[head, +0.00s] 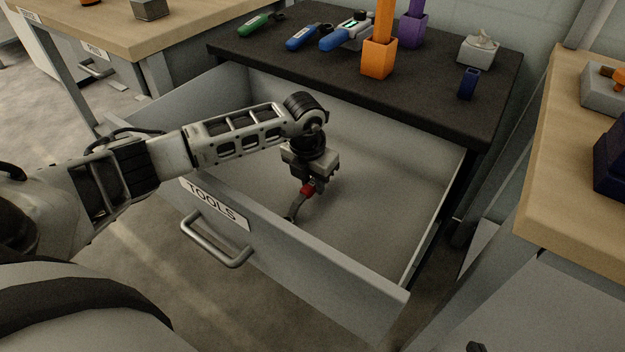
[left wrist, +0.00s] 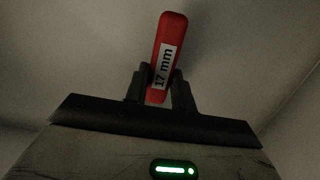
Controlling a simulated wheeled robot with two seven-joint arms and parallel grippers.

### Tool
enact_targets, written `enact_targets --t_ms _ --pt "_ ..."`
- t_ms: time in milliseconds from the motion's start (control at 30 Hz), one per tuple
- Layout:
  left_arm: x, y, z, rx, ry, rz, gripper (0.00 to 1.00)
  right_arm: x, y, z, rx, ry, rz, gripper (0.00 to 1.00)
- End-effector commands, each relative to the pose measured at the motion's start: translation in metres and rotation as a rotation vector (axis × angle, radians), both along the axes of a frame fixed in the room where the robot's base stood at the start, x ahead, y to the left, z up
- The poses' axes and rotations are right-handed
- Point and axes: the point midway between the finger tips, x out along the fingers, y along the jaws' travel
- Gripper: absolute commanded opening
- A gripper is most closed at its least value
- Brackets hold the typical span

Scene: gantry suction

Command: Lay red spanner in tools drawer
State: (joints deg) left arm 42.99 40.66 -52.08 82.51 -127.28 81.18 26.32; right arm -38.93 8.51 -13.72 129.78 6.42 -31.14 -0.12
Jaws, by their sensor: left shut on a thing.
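The tools drawer (head: 330,272) is pulled open under the dark bench; its front carries a TOOLS label and a bar handle. My left gripper (head: 309,181) is inside the drawer opening, pointing down, shut on the red spanner (head: 307,190). The spanner's grey head hangs below, towards the drawer front; I cannot tell whether it touches the drawer floor. In the left wrist view the red handle (left wrist: 171,40), marked 17 mm, sits between the two fingers. A small dark tip at the bottom edge seems to be my right gripper (head: 476,347); its jaws cannot be made out.
The dark bench top (head: 285,60) holds a green tool (head: 254,26), blue-handled tools (head: 305,38), an orange holder (head: 379,58), a purple holder (head: 412,30) and a small navy holder (head: 468,84). Wooden benches stand left and right. The drawer floor (head: 390,190) looks otherwise clear.

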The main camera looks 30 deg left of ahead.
Motion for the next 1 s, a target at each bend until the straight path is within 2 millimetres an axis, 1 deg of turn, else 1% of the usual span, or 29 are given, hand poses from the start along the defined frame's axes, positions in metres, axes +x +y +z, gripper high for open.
enact_targets --t_ms 167,200,267,300,567,667,767,900,1000 --pt "0.000 0.000 -0.002 0.000 -0.001 0.001 0.00 0.000 0.000 -0.003 0.001 0.000 0.000 0.00" --pt "0.000 0.000 -0.003 0.000 0.000 0.001 0.28 0.000 0.000 -0.003 0.002 0.001 0.001 0.00" --pt "0.000 0.000 -0.002 0.000 0.000 0.001 0.45 0.000 0.000 -0.002 0.002 0.003 0.001 0.00" --pt "0.000 0.000 -0.002 0.000 0.000 0.001 0.47 0.000 0.000 -0.002 0.002 0.003 0.001 0.00" --pt "0.000 0.000 -0.001 0.000 0.000 0.001 0.47 0.000 0.000 -0.001 0.001 0.001 0.002 0.00" --pt "0.000 0.000 0.005 0.001 -0.001 0.001 0.47 0.000 0.000 0.003 -0.002 -0.004 0.002 0.00" --pt "-0.001 0.001 0.020 0.001 -0.003 0.001 0.47 0.000 -0.001 0.009 -0.003 -0.016 0.000 0.00" --pt "-0.006 0.001 0.050 0.002 -0.003 -0.001 0.47 0.000 -0.004 0.020 -0.006 -0.038 -0.007 0.00" --pt "-0.009 0.001 0.072 0.001 -0.004 0.001 0.47 -0.003 -0.007 0.024 -0.011 -0.040 -0.014 0.00"
